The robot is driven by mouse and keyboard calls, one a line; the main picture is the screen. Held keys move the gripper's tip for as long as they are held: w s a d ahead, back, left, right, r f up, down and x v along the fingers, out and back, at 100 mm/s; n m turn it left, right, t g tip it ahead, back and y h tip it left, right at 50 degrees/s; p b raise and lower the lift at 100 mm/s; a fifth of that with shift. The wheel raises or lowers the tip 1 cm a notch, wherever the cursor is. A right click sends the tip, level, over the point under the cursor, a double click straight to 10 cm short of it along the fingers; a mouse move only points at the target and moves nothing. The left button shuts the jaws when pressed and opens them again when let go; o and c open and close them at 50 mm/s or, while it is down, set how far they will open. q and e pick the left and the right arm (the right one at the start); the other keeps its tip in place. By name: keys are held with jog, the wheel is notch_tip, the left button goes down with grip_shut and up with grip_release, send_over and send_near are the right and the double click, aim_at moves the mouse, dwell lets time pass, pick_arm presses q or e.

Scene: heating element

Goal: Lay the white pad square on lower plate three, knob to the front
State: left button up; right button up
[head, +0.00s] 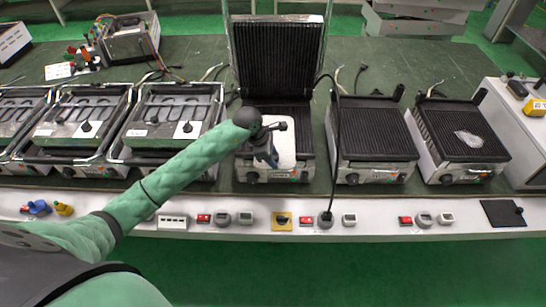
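The white pad (286,150) is a pale rounded rectangle. It appears over the ribbed lower plate (258,110) of the centre grill, whose ribbed lid (278,58) stands raised behind it. It looks roughly in line with the plate, but whether it rests flat on it or is held just above is unclear. My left gripper (270,158) reaches in from the left and covers the pad's left part. Its fingers are dark and small, so I cannot tell whether they are open or shut. The pad's knob is not clearly visible. My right gripper is not in view.
Two lidless ribbed grills (374,130) (462,131) stand to the right, the far one with a clear crumpled item (468,139). Several open units (172,112) stand left. A black cable (336,125) hangs right of the pad. Switches line the front ledge (380,222).

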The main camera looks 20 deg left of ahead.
pick_arm(q)
jog(key=shift+o, duration=0.5)
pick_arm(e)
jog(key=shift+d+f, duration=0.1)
pick_arm(q)
jog(key=shift+r, duration=0.2)
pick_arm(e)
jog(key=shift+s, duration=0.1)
pick_arm(q)
jog(key=shift+a+r, duration=0.1)
jog(key=shift+r, duration=0.05)
jog(key=shift+a+r, duration=0.1)
jog(key=shift+r, duration=0.2)
jog(key=shift+s+a+r+b, duration=0.1)
jog(key=shift+a+r+b, duration=0.1)
jog(key=shift+r+b, duration=0.2)
jog(key=b+v, duration=0.3)
jog(key=v, duration=0.7)
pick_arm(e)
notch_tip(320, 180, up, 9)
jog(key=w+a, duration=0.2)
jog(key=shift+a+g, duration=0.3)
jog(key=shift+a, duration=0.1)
pick_arm(q)
jog(key=shift+s+d, duration=0.1)
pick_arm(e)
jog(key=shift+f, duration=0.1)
